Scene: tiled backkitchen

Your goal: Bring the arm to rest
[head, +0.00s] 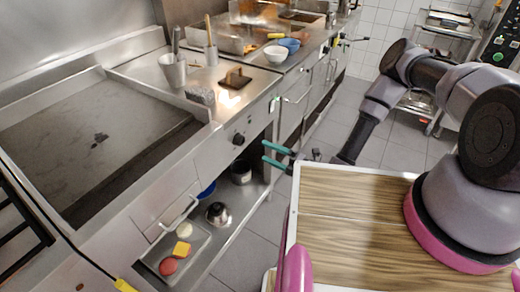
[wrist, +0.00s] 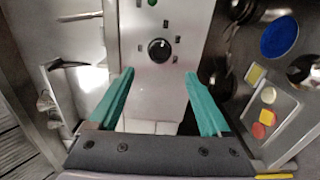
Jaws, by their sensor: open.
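My gripper (head: 270,154) has teal fingers and is in front of the steel counter, just off its front panel. In the wrist view my gripper (wrist: 158,88) is open, its two fingers wide apart with nothing between them. A black knob (wrist: 159,50) on the panel shows beyond the fingertips; in the head view the knob (head: 238,139) is to the left of the gripper. My arm (head: 380,98) reaches from the right side of the head view down to the gripper, bent at its elbow.
A tray (head: 151,258) with several food pieces, a metal pot (head: 218,213) and a blue bowl (head: 207,190) stand on the lower shelf. The griddle (head: 95,130) is at left. Bowls (head: 276,54) and containers stand on the far counter. Tiled floor (head: 245,255) is open beside the counter.

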